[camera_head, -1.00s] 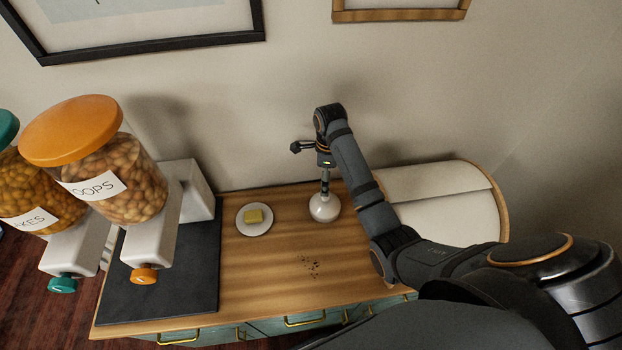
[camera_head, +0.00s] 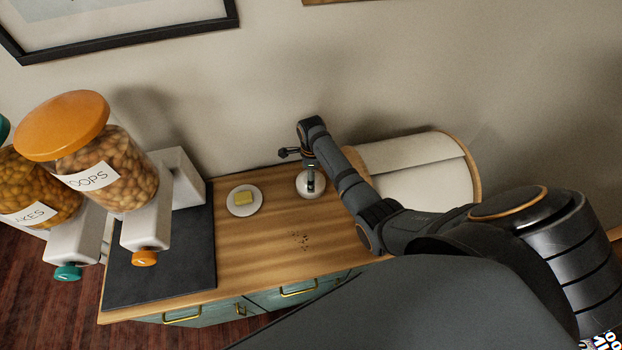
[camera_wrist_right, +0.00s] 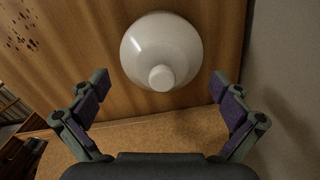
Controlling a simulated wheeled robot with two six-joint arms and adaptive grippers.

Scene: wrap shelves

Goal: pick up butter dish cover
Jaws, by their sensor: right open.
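The butter dish cover (camera_head: 312,190), a white dome with a round knob, stands on the wooden counter near the wall. In the right wrist view the cover (camera_wrist_right: 160,48) sits ahead of the fingers, with its knob toward me. My right gripper (camera_head: 311,180) hangs over the cover and partly hides it in the head view. In the wrist view the right gripper (camera_wrist_right: 160,88) is open, its fingers apart on either side and nothing between them. My left gripper does not show.
Two cereal dispensers with an orange lid (camera_head: 62,125) and a green knob stand at the left on a dark mat (camera_head: 165,265). A bread box (camera_head: 425,165) stands right of the cover. Dark crumbs (camera_head: 300,240) lie on the counter (camera_head: 255,260). The wall is close behind.

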